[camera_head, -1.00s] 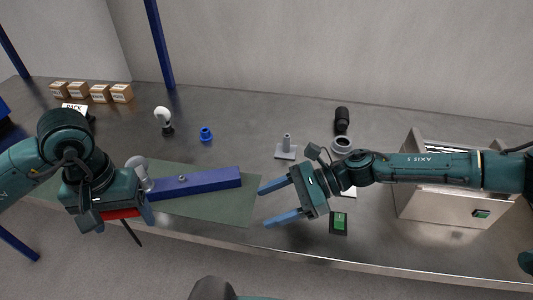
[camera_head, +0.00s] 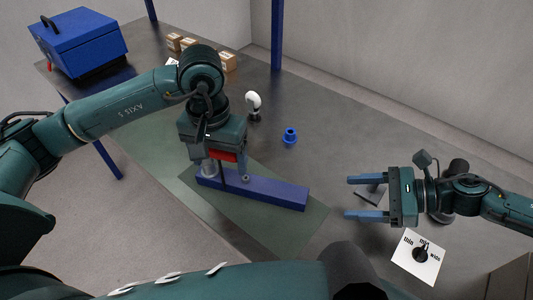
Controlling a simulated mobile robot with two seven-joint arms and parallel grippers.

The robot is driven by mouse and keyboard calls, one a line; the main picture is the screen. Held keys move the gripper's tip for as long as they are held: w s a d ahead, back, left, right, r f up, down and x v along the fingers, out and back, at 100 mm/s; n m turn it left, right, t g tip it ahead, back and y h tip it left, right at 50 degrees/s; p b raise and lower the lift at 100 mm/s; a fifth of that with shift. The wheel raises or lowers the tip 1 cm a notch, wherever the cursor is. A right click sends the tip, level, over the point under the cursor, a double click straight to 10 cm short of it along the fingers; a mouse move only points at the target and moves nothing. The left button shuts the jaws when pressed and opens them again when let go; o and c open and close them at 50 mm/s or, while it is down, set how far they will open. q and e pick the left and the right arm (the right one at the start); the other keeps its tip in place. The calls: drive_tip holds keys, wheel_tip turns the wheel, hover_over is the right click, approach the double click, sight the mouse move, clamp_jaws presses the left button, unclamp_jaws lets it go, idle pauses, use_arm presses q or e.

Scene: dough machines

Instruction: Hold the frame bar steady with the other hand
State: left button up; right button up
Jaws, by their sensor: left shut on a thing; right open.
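The blue frame bar (camera_head: 275,193) lies on the green mat (camera_head: 290,235). A grey round piece (camera_head: 208,168) stands at its left end, partly hidden by my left gripper. My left gripper (camera_head: 222,165) is over the left part of the bar, shut on a red-handled tool (camera_head: 224,155). The tool's dark thin shaft points down toward the bar; I cannot tell if it touches. My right gripper (camera_head: 350,197) is open and empty, right of the bar and apart from it, fingers pointing left toward the bar's right end.
A blue flanged part (camera_head: 290,136) and a white bulb-like item on a black base (camera_head: 254,104) stand behind the bar. A grey plate part (camera_head: 371,195) lies by my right fingers. A white card with a black knob (camera_head: 419,254) is below right. Cartons (camera_head: 228,62) and a blue case (camera_head: 80,42) are further back.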

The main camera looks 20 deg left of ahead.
sight(304, 196)
use_arm(q)
drive_tip(key=shift+s+r, duration=0.1)
drive_tip(key=shift+r, duration=0.05)
use_arm(e)
drive_tip(key=shift+s+a, duration=0.1)
drive_tip(key=shift+s, duration=0.05)
use_arm(q)
drive_tip(key=shift+d+r+n, duration=0.2)
drive_tip(key=shift+r+n, duration=0.05)
drive_tip(key=shift+n, duration=0.25)
use_arm(e)
drive_tip(key=shift+a+f, duration=0.1)
drive_tip(key=shift+a, duration=0.3)
use_arm(q)
drive_tip(key=w+d+r+n, duration=0.1)
drive_tip(key=r+n, duration=0.5)
drive_tip(key=n, duration=0.6)
drive_tip(key=w+d+r+n, duration=0.1)
drive_tip(key=r+n, duration=0.5)
drive_tip(key=n, duration=0.6)
drive_tip(key=shift+w+d+r, duration=0.15)
drive_tip(key=shift+w+d, duration=0.05)
drive_tip(key=shift+d, duration=0.6)
use_arm(e)
drive_tip(key=x, duration=1.1)
drive_tip(key=c, duration=1.2)
